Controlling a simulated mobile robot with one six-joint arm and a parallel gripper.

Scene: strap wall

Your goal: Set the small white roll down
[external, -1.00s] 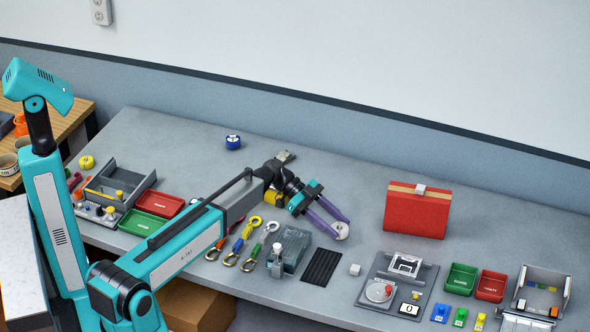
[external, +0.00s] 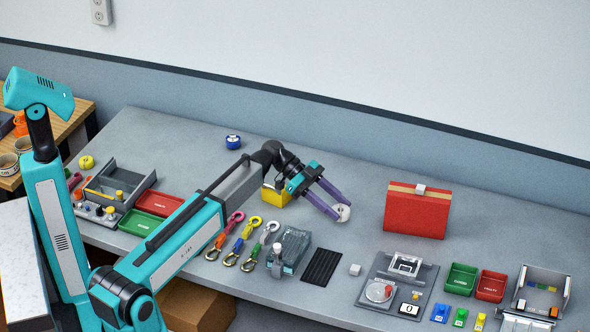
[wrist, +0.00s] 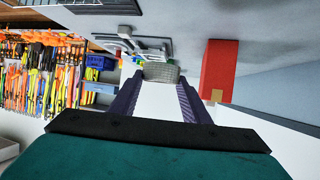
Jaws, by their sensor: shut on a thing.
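The small white roll (external: 344,213) is between the fingertips of my gripper (external: 338,209), held above the grey bench. In the wrist view the roll (wrist: 161,72) sits at the far end of my purple fingers, and my gripper (wrist: 160,88) is shut on it. The gripper reaches out over the middle of the bench, left of the red box (external: 417,211). The gap between the roll and the bench is hard to judge.
Below the roll lie a black ribbed mat (external: 322,266) and a small white cube (external: 355,270). A grey fixture plate (external: 368,297) is to the right. Coloured hooks (external: 245,240) lie to the left. The bench (external: 370,190) behind the roll is clear.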

